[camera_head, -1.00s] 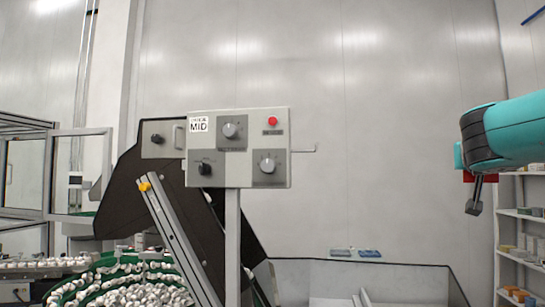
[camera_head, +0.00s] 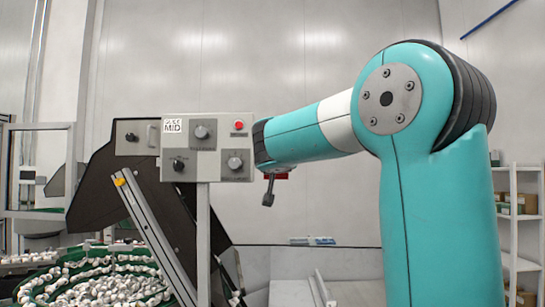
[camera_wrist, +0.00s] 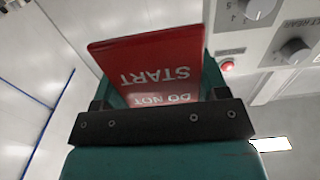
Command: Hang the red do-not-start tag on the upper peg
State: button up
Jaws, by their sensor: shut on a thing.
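The red tag (camera_wrist: 155,65) fills the middle of the wrist view, with "DO NOT START" reading upside down. My gripper (camera_wrist: 160,122) is shut on it, and the black jaw bar crosses its near edge. In the head view only a small red part of the tag (camera_head: 281,176) shows below my wrist, just right of the control panel (camera_head: 207,172). The peg beside the panel is hidden behind my arm in the head view. I cannot make out a peg in the wrist view.
The panel has several knobs and a red button (camera_head: 239,124); the button also shows close to the tag in the wrist view (camera_wrist: 228,67). A green feeder bowl (camera_head: 110,262) with white caps stands at lower left. Shelves (camera_head: 520,215) stand at right.

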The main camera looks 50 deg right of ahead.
jog(key=f+p+x, duration=0.1)
jog(key=p+x, duration=0.1)
jog(key=x, duration=0.6)
jog(key=shift+f+p, duration=0.3)
dwell(0.4)
jog(key=shift+w, duration=0.1)
dwell(0.6)
jog(key=o, duration=1)
jog(key=shift+o, duration=0.2)
jog(key=b+v, duration=0.8)
jog(key=v, duration=0.9)
jog(key=shift+s, duration=0.2)
